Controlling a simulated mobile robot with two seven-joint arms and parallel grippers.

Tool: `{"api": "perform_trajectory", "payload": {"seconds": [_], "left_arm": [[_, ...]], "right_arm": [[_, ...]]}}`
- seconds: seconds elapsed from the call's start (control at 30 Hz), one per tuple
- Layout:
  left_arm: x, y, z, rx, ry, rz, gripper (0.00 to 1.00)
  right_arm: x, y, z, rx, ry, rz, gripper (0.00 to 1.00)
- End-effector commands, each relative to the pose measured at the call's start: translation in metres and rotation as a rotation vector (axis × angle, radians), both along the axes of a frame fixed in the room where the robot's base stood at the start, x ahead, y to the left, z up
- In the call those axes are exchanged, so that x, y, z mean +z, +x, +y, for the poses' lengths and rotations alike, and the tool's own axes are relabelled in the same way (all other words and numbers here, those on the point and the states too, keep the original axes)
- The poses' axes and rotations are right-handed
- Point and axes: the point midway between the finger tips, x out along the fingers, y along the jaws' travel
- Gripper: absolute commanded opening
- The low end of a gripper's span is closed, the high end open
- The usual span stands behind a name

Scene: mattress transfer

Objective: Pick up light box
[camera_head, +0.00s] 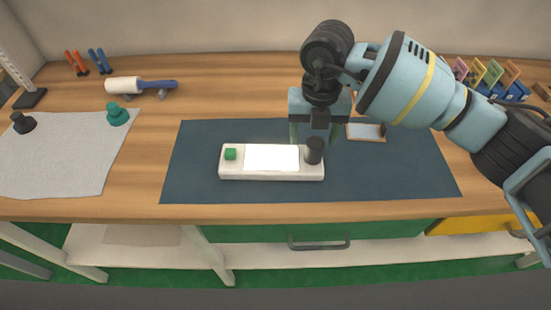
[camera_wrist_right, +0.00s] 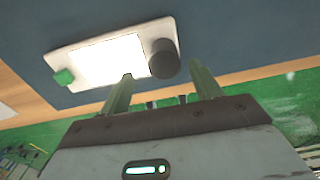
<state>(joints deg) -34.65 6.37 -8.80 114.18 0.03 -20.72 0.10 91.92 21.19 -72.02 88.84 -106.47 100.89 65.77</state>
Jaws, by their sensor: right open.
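The light box (camera_head: 270,172) is a white slab with a bright lit panel, a green button at its left end and a dark round knob at its right end. It lies flat on the dark blue mat (camera_head: 200,150). My right gripper (camera_head: 314,135) is open and empty, pointing down near the knob end of the light box. In the right wrist view the light box (camera_wrist_right: 58,58) lies beyond the open fingers (camera_wrist_right: 160,70), with the knob appearing between their tips. I cannot tell the exact height of the fingers above it. My left gripper is not in view.
A small framed tray (camera_head: 366,132) lies on the mat behind the gripper. At left are a grey cloth (camera_head: 60,155), a green knobbed piece (camera_head: 117,114) and a white roller (camera_head: 125,86). Coloured cards (camera_head: 490,75) stand at the back right. The mat's left part is clear.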

Motion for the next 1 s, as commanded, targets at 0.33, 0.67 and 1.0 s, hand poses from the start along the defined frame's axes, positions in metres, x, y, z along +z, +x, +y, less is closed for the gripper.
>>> {"api": "perform_trajectory", "payload": {"seconds": [0.33,0.67,1.0], "left_arm": [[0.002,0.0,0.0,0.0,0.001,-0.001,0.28],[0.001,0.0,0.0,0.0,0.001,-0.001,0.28],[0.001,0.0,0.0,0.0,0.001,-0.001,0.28]], "right_arm": [[-0.036,0.003,-0.008,-0.001,-0.001,0.004,0.64],[-0.052,0.004,-0.008,0.0,0.001,-0.001,0.64],[-0.051,0.004,-0.008,0.0,0.001,-0.001,0.24]]}}
